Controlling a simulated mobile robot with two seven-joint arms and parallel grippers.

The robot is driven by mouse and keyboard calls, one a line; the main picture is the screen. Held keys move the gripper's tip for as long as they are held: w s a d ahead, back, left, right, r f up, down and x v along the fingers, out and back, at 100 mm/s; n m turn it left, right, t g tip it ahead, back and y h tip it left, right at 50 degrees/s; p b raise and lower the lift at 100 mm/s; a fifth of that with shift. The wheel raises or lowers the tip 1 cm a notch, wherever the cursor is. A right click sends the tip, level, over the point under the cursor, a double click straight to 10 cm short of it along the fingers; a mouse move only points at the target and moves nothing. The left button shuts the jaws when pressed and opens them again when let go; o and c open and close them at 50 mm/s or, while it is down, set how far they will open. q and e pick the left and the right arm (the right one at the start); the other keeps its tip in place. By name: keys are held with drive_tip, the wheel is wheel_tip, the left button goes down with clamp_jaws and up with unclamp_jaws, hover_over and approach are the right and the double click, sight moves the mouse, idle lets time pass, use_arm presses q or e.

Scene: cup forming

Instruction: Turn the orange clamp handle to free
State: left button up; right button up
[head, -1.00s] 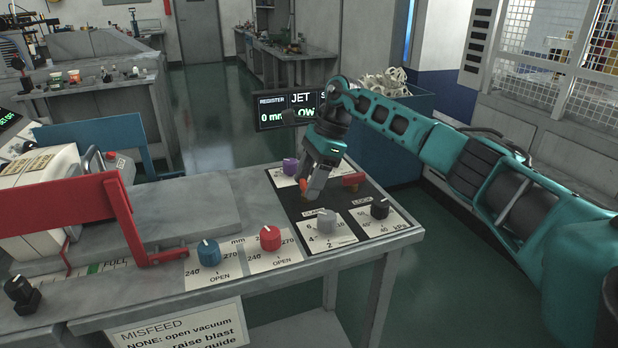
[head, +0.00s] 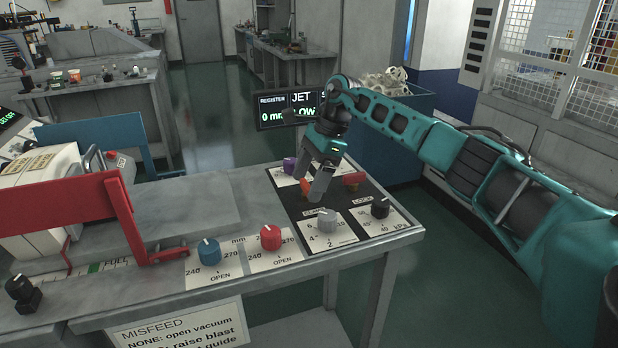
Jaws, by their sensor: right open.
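The orange clamp handle (head: 305,187) sits on the dark panel (head: 297,208) at the right end of the bench, above the label reading CLAMP. Only a small part of it shows; my right gripper hides the rest. My right gripper (head: 312,196) points down over the handle, with its fingers at or beside it. It is open; I cannot tell whether a finger touches the handle. A red handle (head: 353,179) lies to the right on the same panel, above the label LOCK. My left gripper is out of view.
A purple knob (head: 289,166) stands behind the handle. A grey knob (head: 327,221) and a black knob (head: 380,207) stand in front. Blue (head: 208,252) and red (head: 270,238) knobs are at the left. A display (head: 287,110) rises behind the panel.

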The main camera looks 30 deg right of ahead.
drive_tip(key=v, duration=1.3)
